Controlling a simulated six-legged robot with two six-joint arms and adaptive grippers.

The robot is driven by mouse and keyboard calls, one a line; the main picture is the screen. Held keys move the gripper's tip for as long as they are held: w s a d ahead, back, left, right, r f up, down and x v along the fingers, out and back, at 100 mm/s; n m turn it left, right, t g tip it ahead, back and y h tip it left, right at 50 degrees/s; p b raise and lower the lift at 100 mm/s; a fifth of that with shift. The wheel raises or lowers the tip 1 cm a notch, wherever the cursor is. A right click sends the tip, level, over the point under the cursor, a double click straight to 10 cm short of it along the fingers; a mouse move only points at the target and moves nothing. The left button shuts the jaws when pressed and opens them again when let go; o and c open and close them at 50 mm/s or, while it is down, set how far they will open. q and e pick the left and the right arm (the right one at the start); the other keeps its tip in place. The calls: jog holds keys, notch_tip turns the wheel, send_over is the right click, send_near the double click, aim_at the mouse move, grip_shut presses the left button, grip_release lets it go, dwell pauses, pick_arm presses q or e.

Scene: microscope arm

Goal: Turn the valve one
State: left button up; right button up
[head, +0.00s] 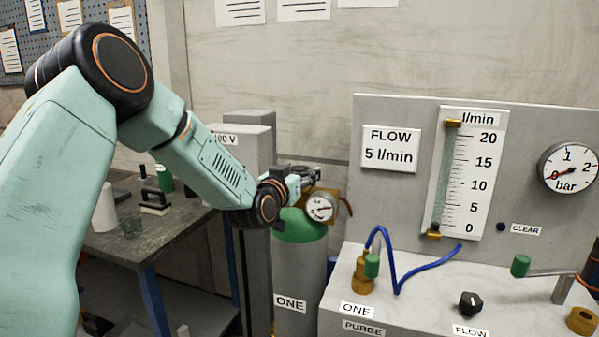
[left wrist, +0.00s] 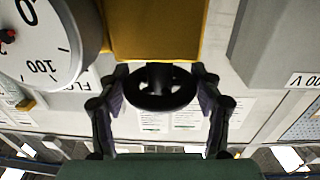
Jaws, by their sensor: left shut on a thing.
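The gas cylinder (head: 299,260) labelled ONE has a green shoulder and stands left of the flow panel. On its top sits a brass valve block with a round gauge (head: 320,208). In the left wrist view the brass block (left wrist: 155,30) carries a black handwheel (left wrist: 160,92), and the gauge (left wrist: 40,40) is at the upper left. My left gripper (head: 306,176) is at the valve, beside the block. In the left wrist view its two dark fingers (left wrist: 159,85) are on either side of the handwheel, shut on it. The handwheel is hidden in the head view. My right gripper is not in view.
The panel (head: 480,270) on the right holds a flow tube (head: 442,180), a bar gauge (head: 568,168), a blue hose (head: 405,280) and a black FLOW knob (head: 470,304). A grey cabinet (head: 240,150) stands behind my arm. A workbench (head: 150,235) is at the left.

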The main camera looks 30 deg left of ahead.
pick_arm(q)
jog(key=shift+n+g+y+p, duration=0.45)
jog(key=shift+n+g+y, duration=0.55)
jog(key=shift+n+y, duration=1.2)
jog(key=shift+m+y, duration=0.3)
jog(key=shift+y, duration=0.3)
jog(key=o, duration=1.2)
jog(key=shift+c, duration=0.2)
jog(key=v, duration=1.2)
